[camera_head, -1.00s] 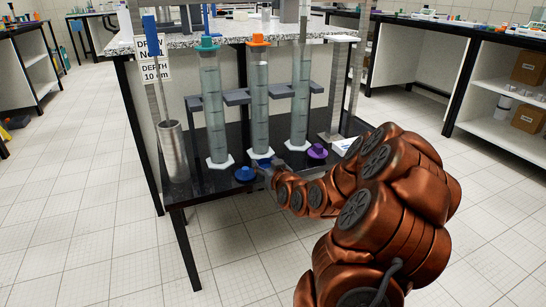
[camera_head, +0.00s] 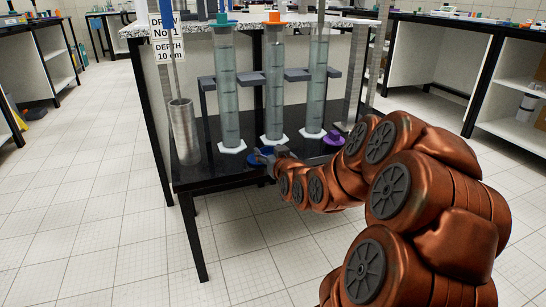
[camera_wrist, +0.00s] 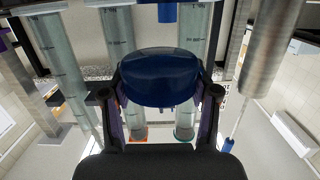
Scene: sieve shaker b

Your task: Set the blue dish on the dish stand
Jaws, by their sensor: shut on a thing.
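The blue dish (camera_wrist: 160,75) fills the middle of the wrist view, a dark glossy round body between the two fingers. My gripper (camera_wrist: 160,92) is shut on it. In the head view my gripper (camera_head: 268,155) is low over the black shelf, at the foot of the middle glass cylinder, with blue (camera_head: 257,161) showing beside its tip. The fingers and the arm partly hide the dish there. I cannot pick out the dish stand with certainty in either view.
Three tall glass cylinders (camera_head: 228,95) stand close behind the gripper on the black shelf (camera_head: 215,168). A metal cylinder (camera_head: 183,132) stands at the left and a purple piece (camera_head: 334,138) at the right. A grey rack crosses behind. The floor in front is clear.

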